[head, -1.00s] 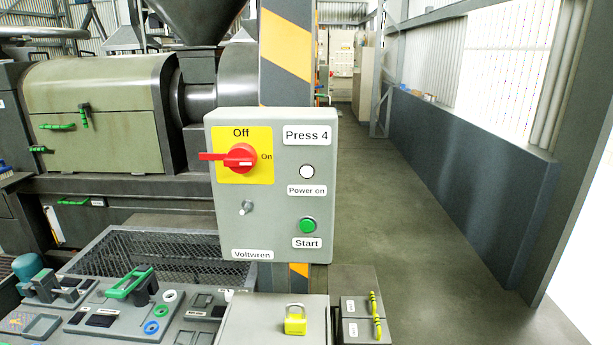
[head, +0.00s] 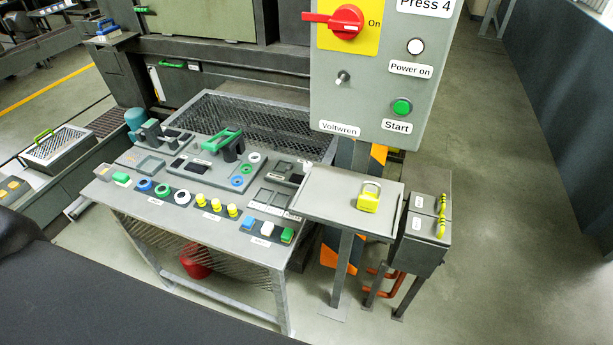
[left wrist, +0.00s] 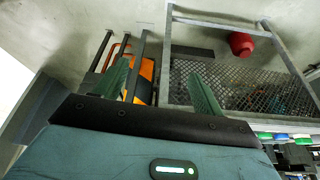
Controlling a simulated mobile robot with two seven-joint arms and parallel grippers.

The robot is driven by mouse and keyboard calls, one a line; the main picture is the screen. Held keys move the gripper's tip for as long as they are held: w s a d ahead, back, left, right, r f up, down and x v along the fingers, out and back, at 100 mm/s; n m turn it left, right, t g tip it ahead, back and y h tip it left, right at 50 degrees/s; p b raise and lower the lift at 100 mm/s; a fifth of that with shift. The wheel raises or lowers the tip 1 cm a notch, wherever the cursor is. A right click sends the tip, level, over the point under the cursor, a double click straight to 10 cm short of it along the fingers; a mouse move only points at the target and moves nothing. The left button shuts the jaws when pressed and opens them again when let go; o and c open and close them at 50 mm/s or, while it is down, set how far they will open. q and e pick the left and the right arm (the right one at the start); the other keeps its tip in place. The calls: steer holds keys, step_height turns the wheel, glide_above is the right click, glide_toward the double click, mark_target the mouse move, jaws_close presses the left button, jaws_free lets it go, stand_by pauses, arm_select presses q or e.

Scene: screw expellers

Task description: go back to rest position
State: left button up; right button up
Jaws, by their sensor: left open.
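My left gripper (left wrist: 160,88) shows in the left wrist view, with its two green fingers spread wide and nothing between them. It points toward the floor area by the metal table frame. Neither gripper can be seen in the head view; a dark rounded part of my own body fills its lower left. The grey Press 4 panel (head: 372,100) stands at the upper right of the head view, with its red rotary switch (head: 343,22) and green Start button (head: 402,106). A yellow padlock (head: 368,198) lies on the small grey stand (head: 325,205) below it.
A metal workbench (head: 262,244) carries several buttons, switches and tools in trays. A red bucket (head: 195,262) is under it and also shows in the left wrist view (left wrist: 241,44). A grey double box (head: 424,228) stands right of the padlock stand. Floor to the right is clear.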

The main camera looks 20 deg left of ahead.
arm_select(q)
step_height(320, 180, down, 6)
steer(key=w+d+t+h, duration=0.1)
steer(key=w+t, duration=0.2)
steer(key=t, duration=0.2)
steer(key=shift+d, duration=0.35)
stand_by(0.7)
